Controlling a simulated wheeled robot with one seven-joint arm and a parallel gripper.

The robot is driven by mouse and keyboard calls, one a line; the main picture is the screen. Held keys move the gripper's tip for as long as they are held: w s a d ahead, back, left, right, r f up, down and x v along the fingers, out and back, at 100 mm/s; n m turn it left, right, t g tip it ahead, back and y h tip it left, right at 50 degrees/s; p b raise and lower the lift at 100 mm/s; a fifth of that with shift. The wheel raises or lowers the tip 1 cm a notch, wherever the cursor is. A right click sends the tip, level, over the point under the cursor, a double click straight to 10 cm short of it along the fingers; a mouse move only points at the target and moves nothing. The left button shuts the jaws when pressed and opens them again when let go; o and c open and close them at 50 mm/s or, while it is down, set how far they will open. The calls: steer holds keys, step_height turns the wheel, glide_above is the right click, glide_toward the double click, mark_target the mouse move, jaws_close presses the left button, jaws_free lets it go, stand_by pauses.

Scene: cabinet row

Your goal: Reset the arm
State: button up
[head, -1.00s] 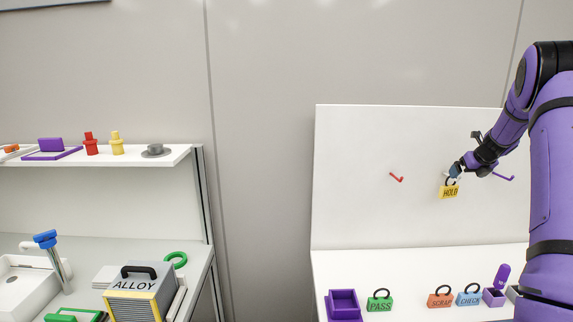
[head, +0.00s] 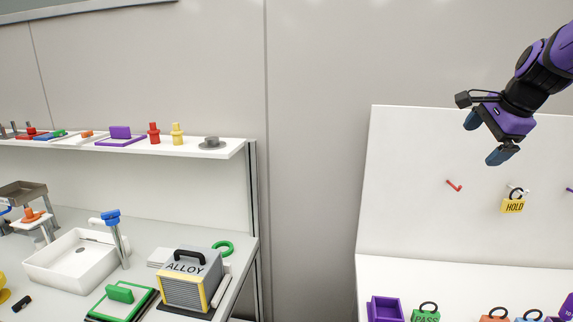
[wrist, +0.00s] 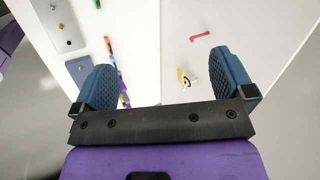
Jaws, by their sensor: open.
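My gripper (head: 487,140) is open and empty, raised in front of the upper part of the white board (head: 420,200) in the head view. Its two blue fingertips are spread wide apart in the wrist view (wrist: 165,90), with nothing between them. The yellow HOLD tag (head: 513,206) hangs on a peg on the board, below and to the right of my gripper and apart from it. The tag also shows small in the wrist view (wrist: 183,77).
A red hook (head: 454,186) sticks out of the board left of the tag. Below are a purple box (head: 385,309) and a green PASS tag (head: 425,314). At left, a shelf (head: 190,149) holds several parts above a counter with the ALLOY box (head: 187,287). The wall between is clear.

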steer(key=s+a+f+n, duration=0.1)
steer(key=s+a+n, duration=0.3)
steer(key=s, duration=0.5)
steer(key=s+a+f+n, duration=0.1)
steer(key=s+a+n, duration=0.4)
steer(key=s+n, duration=0.3)
steer(key=s+a+f+n+g, duration=0.1)
steer(key=s+a+n, duration=0.3)
steer(key=s, duration=0.5)
steer(key=shift+s+a+f+n+h, duration=0.3)
steer(key=shift+a+f+n, duration=0.15)
steer(key=shift+n, duration=0.45)
steer(key=shift+d, duration=0.15)
